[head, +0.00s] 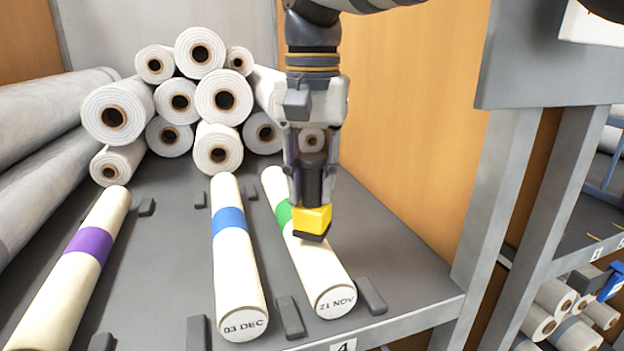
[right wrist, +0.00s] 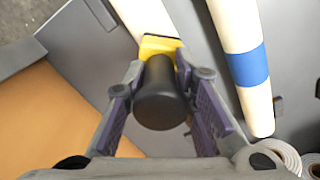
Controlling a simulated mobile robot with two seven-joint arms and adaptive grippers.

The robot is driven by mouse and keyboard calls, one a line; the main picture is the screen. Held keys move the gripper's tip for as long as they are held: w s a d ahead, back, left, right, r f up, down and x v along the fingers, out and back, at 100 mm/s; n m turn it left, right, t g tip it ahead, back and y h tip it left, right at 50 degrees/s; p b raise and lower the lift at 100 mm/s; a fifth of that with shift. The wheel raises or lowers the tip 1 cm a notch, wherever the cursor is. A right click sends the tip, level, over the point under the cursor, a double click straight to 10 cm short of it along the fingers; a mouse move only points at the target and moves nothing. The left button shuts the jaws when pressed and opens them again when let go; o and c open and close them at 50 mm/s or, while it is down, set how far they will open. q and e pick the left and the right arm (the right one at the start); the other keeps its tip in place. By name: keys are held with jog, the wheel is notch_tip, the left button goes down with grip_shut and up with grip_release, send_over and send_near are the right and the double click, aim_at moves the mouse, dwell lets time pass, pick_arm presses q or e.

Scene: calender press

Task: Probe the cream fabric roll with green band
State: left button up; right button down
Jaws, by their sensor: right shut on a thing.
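The cream fabric roll with the green band (head: 325,277) lies on the grey shelf, its end marked "21 NOV". Its green band is partly hidden behind my gripper. My right gripper (head: 311,180) points down over this roll, shut on a probe with a black handle and a yellow head (head: 313,217). The probe's dark lower face is at or just above the roll; I cannot tell whether it touches. In the right wrist view, the black handle (right wrist: 160,95) sits between the fingers, and the yellow head covers part of a cream roll. My left gripper is not in view.
A cream roll with a blue band (head: 237,272), marked "03 DEC", lies to the left. A purple-banded roll (head: 75,265) lies further left. Small dark chocks (head: 290,317) stand between rolls. White rolls (head: 225,100) are stacked behind. A grey post (head: 497,210) stands right.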

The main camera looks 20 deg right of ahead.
aim_at(312, 157)
jog(key=shift+f, duration=0.6)
dwell(0.9)
jog(key=shift+r, duration=3.5)
